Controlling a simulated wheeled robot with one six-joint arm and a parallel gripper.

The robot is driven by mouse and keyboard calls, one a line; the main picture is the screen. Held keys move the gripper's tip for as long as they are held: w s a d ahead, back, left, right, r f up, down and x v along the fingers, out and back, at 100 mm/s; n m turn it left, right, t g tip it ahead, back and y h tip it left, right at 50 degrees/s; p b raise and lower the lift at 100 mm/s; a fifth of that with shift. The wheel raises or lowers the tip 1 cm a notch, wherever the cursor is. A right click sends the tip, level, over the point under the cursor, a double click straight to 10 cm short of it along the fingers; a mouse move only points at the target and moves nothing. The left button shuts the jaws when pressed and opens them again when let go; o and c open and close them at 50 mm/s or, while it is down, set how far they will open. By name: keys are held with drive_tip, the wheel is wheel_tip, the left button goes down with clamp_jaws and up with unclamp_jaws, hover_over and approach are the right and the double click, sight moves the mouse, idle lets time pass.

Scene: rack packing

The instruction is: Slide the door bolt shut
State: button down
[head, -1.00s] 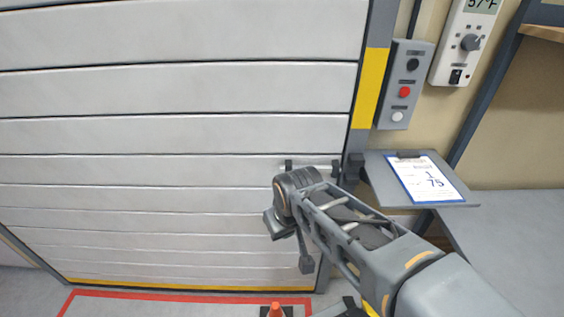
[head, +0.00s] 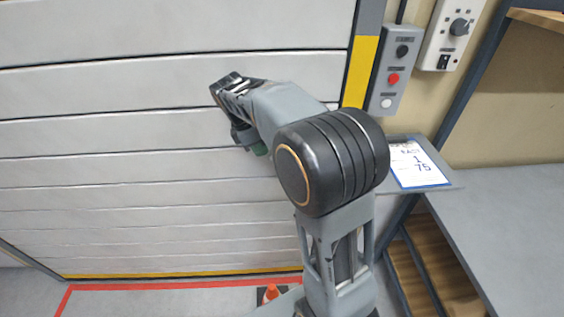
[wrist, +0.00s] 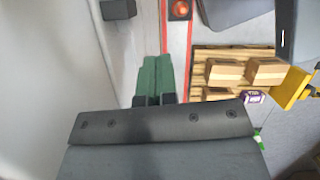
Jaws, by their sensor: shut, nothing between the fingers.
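The white slatted door (head: 130,130) fills the left of the head view and is down, with its yellow bottom edge at the floor. My arm's large dark joint hides the place on the right edge where the bolt showed earlier, so I cannot tell the bolt's position. My gripper (head: 260,149) is in front of the door, left of that joint, pointing down. In the wrist view its green fingers (wrist: 157,62) are together with nothing between them. A dark block (wrist: 118,9) shows ahead by the pale door surface; I cannot tell if it belongs to the bolt.
A button box (head: 391,70) and thermostat (head: 447,35) are on the wall. A ledge with a clipboard (head: 416,165) is right of my arm. The wrist view shows a pallet with boxes (wrist: 224,71).

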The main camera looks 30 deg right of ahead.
drive_tip(key=s+d+f, duration=0.1)
drive_tip(key=d+f, duration=0.4)
drive_tip(key=f, duration=0.1)
drive_tip(key=shift+s+d+f+p, duration=0.3)
drive_tip(key=shift+s+d+p, duration=0.05)
drive_tip(key=shift+p, duration=0.1)
